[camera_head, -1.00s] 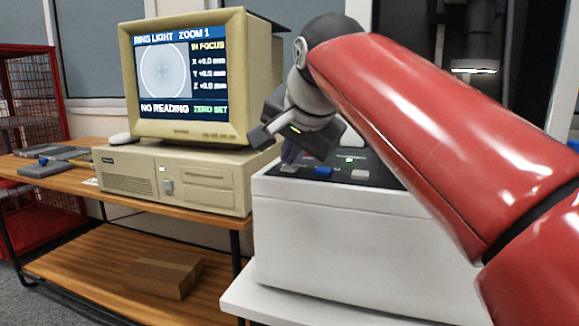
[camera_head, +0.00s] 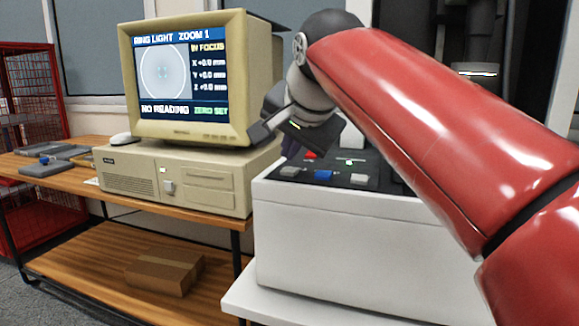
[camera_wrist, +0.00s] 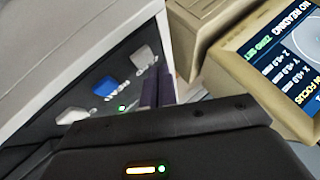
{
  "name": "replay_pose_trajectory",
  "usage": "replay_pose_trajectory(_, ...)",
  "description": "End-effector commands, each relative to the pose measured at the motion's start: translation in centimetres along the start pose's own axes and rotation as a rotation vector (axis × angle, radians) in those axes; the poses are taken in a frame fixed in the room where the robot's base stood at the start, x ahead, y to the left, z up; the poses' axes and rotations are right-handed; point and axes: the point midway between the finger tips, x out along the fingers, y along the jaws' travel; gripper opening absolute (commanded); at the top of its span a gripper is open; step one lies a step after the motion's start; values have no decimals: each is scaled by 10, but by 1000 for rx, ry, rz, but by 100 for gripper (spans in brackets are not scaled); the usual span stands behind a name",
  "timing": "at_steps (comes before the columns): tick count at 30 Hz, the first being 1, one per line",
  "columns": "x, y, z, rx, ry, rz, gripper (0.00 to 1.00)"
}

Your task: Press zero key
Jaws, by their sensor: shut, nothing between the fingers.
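The control panel on the white console has a grey left key (camera_head: 290,171), a blue middle key (camera_head: 323,175) and a pale right key (camera_head: 358,180) in its front row. The wrist view shows this row too, with a grey key (camera_wrist: 145,57) nearest my fingers; its label is too blurred to read. My gripper (camera_head: 290,149) is shut and empty, its purple fingertips above the panel's left side, behind the left key and apart from it. They also show in the wrist view (camera_wrist: 158,92), partly hidden by the gripper body. The monitor (camera_head: 185,75) reads "ZERO SET", "NO READING" and X, Y, Z +0.0 mm.
A red key (camera_head: 309,155) sits behind the front row. The white console (camera_head: 340,235) stands right of the beige computer (camera_head: 175,175), which carries the monitor on a wooden bench (camera_head: 70,190). My red arm covers the panel's right part.

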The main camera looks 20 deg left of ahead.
Motion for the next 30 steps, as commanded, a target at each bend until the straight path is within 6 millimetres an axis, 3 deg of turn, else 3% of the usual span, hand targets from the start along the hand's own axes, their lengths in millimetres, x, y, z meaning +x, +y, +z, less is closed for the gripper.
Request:
replay_pose_trajectory(19,-35,-25,-25,0,0,0,0)
replay_pose_trajectory(30,-35,-25,-25,0,0,0,0)
